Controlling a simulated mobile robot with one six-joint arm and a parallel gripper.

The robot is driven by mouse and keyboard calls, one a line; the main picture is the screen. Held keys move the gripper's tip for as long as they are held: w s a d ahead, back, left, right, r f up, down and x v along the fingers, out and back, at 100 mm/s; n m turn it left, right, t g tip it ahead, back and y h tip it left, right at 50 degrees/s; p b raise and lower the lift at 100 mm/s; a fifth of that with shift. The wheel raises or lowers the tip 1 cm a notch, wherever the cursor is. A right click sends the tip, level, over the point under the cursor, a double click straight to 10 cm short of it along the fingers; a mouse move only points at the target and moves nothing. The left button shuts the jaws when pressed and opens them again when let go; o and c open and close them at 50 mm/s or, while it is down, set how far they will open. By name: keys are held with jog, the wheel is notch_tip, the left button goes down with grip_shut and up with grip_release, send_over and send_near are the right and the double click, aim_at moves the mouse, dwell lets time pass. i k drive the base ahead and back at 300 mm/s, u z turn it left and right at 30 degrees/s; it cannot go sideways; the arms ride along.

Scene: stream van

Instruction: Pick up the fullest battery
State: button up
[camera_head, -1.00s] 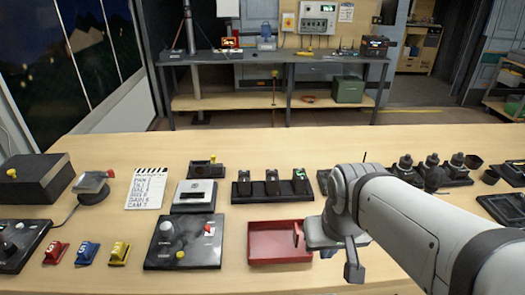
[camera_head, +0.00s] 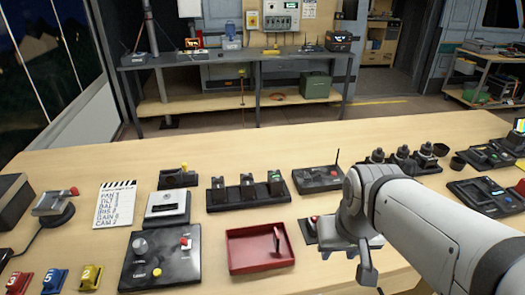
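Three dark batteries stand upright side by side in a black charging rack (camera_head: 230,206) in the middle of the table: the left battery (camera_head: 219,190), the middle battery (camera_head: 247,186) and the right battery (camera_head: 275,183). The right one shows a green mark on top; marks on the other two are too small to read. My gripper (camera_head: 367,270) hangs over the table's front, right of the red tray and nearer than the rack. It is well apart from the batteries. My arm partly hides it, and its opening is not clear.
An empty-looking red tray (camera_head: 238,265) with an upright red piece lies before the rack. A black control panel (camera_head: 140,268) stands left of it. A black box with an antenna (camera_head: 318,180) stands right of the rack. Round dark knobs (camera_head: 403,158) stand behind my arm.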

aim_at(247, 183)
jog(key=z, duration=0.3)
jog(key=k, duration=0.95)
jog(key=u, duration=0.55)
jog(key=i, duration=1)
jog(key=u, duration=0.05)
